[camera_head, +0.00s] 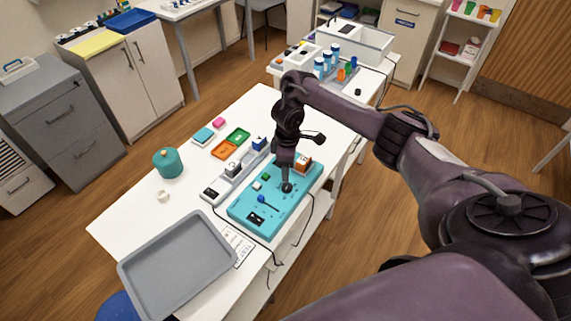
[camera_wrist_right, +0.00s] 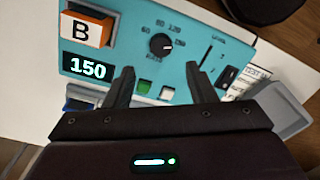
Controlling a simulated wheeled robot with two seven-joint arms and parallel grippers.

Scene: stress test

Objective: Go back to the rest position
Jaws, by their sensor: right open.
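My right arm reaches in from the right in the head view. Its gripper (camera_head: 285,168) points down over the teal panel (camera_head: 240,207) on the white table. In the right wrist view the gripper (camera_wrist_right: 159,70) is open, with nothing between its two fingers. A black dial (camera_wrist_right: 162,44) on the panel lies just beyond the fingertips. Green and white buttons (camera_wrist_right: 145,87) show between the fingers. A display (camera_wrist_right: 87,67) reads 150. I cannot tell how far the fingertips are above the panel. My left gripper is in neither view.
An orange and white block marked B (camera_wrist_right: 85,27) stands at the panel's edge, close to my gripper. A grey tray (camera_head: 178,262), a teal pot (camera_head: 168,163) and small green and orange trays (camera_head: 224,150) share the table (camera_head: 120,225). Bottles (camera_head: 327,62) stand on the far table.

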